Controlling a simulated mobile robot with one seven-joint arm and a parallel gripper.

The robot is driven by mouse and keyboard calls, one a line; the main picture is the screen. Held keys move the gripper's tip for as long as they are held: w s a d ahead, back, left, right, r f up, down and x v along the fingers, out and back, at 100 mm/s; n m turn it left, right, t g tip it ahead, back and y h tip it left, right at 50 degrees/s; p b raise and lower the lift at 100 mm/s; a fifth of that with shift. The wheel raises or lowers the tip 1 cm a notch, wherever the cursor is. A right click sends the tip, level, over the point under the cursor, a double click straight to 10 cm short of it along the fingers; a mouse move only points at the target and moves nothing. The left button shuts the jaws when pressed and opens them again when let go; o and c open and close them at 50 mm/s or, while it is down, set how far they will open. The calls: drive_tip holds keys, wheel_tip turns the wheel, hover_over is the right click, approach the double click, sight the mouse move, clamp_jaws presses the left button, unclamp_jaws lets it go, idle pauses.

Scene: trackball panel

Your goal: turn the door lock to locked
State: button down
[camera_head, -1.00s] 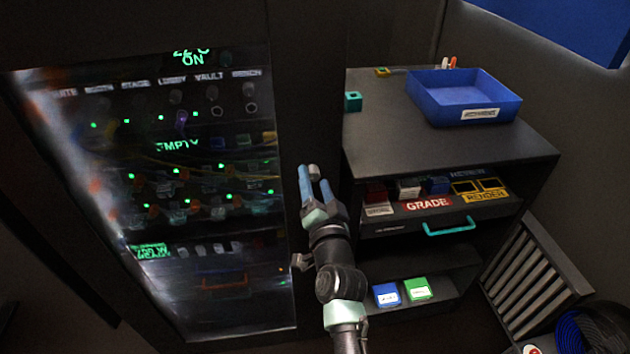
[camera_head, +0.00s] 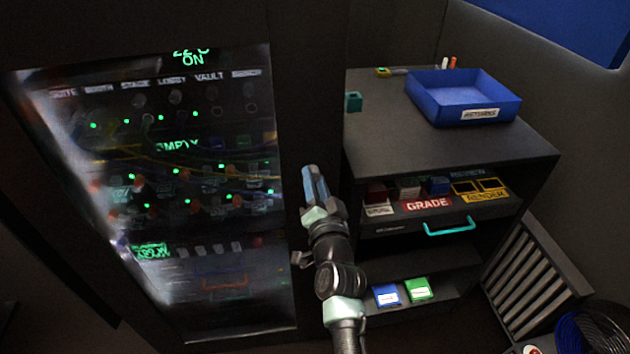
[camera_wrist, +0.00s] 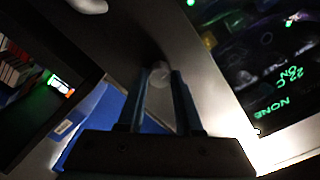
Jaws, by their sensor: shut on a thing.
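The door lock is a small pale grey knob (camera_wrist: 160,75) on the dark strip beside the glass door. It shows in the wrist view between my two blue fingers. My gripper (camera_head: 314,172) is shut on this knob; it also shows in the wrist view (camera_wrist: 162,76). In the head view my fingers hide the knob. Its turned angle and any locked or unlocked marks are not readable. The glass door (camera_head: 215,320) is to the left of my gripper and looks closed, with lit displays and green lights behind it.
A slatted rack (camera_head: 530,275) stands further right.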

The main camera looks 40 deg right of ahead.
drive_tip(key=n+b, duration=0.1)
drive_tip(key=n, duration=0.1)
drive_tip(key=n+b, duration=0.1)
drive_tip(key=b, duration=0.1)
drive_tip(key=shift+f+n, duration=0.2)
drive_tip(key=shift+n, duration=0.2)
drive_tip(key=n+b, duration=0.4)
drive_tip(key=shift+n, duration=0.3)
drive_tip(key=n+b, duration=0.3)
drive_tip(key=n, duration=0.1)
drive_tip(key=shift+r+n+b, duration=0.2)
drive_tip(key=shift+n+b, duration=1)
drive_tip(key=shift+n, duration=1.5)
drive_tip(key=c, duration=0.6)
unclamp_jaws()
